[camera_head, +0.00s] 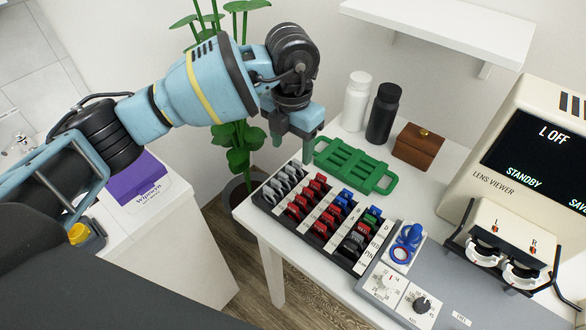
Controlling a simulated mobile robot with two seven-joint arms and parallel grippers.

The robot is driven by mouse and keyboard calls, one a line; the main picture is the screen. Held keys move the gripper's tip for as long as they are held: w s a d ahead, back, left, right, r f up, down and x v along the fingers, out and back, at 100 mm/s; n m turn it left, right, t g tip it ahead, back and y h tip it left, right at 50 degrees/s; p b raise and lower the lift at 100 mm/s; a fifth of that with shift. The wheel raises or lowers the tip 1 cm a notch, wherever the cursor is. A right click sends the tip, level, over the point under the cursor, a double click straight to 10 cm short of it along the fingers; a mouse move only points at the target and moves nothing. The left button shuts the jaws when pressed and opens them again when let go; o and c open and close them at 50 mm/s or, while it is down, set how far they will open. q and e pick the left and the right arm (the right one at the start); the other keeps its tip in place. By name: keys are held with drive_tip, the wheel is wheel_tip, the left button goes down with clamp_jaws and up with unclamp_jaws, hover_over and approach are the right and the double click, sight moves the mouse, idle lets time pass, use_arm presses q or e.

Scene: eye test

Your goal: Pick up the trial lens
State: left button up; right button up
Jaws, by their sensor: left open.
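Several trial lenses with red, blue, green, grey and clear tabs stand in rows in a black lens tray (262,206) on the white table. The red trial lenses (307,196) fill much of the middle rows. A blue ring-shaped piece (402,252), possibly a trial lens, is on a white pad right of the tray. My left gripper (292,151) is open, pointing down above the tray's back left part. No lens shows between its fingers. I cannot tell its exact height above the tray. My right gripper is not in view.
A green rack (352,166) lies behind the tray. Behind it stand a white bottle (355,102), a black bottle (382,115) and a brown box (417,147). A lens viewer (482,165) reading "L OFF" and "STANDBY" stands right. A shelf (440,32) overhangs the back; a plant (239,135) stands left.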

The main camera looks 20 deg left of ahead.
sight(290, 168)
use_arm(q)
drive_tip(key=shift+s+f, duration=0.2)
drive_tip(key=shift+f, duration=0.15)
drive_tip(key=shift+w+a+f, duration=0.1)
drive_tip(key=shift+w+f, duration=0.05)
drive_tip(key=shift+f, duration=1.65)
drive_tip(key=shift+w+a+f, duration=0.1)
drive_tip(key=shift+f, duration=1.65)
drive_tip(key=c, duration=1.1)
